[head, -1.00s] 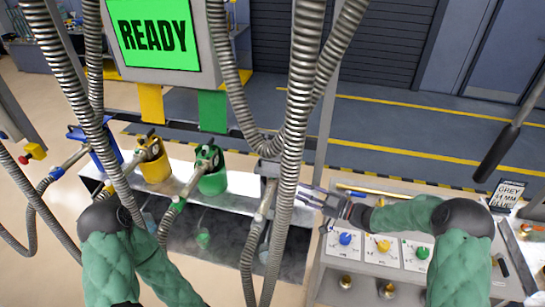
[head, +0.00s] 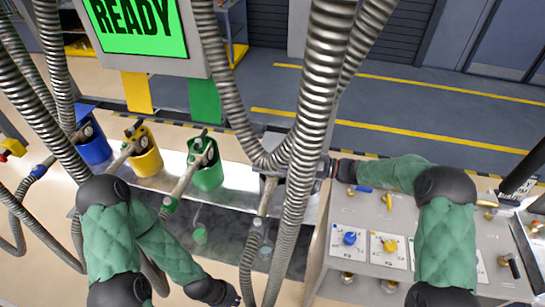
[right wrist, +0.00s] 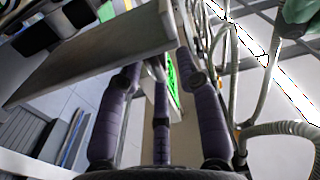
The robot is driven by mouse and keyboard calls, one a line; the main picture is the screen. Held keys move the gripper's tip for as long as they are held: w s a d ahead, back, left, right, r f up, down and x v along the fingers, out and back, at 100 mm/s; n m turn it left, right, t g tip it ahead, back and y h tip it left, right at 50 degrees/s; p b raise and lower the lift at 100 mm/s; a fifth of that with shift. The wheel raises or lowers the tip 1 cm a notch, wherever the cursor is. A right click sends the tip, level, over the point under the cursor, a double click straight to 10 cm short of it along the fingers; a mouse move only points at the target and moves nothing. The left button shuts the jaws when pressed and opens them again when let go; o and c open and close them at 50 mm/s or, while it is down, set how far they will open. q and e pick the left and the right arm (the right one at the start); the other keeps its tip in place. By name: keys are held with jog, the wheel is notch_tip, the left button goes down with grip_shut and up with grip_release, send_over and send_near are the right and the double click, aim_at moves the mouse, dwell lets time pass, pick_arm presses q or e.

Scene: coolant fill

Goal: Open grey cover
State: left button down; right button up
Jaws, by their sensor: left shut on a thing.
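A grey filler box (head: 273,165) stands at the right end of the filler row in the head view, largely hidden behind hanging hoses. I cannot make out its cover clearly. My right gripper (head: 322,167) is just right of it, partly hidden by a thick hose. In the right wrist view my right gripper (right wrist: 157,75) has its fingers spread, with nothing seen clasped between them. A broad grey plate (right wrist: 95,72) lies right before the fingertips; I cannot tell whether they touch. My left gripper (head: 233,298) is low at the bottom edge, mostly cut off; what it holds is hidden.
Blue (head: 93,148), yellow (head: 148,162) and green (head: 208,175) fillers stand left on the metal bench. Thick hoses (head: 310,110) hang in front of the grey box. A panel (head: 375,225) with coloured knobs stands right. A green READY screen (head: 137,27) is above.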

aim_at(273, 158)
jog(key=shift+x, duration=2.15)
grip_shut()
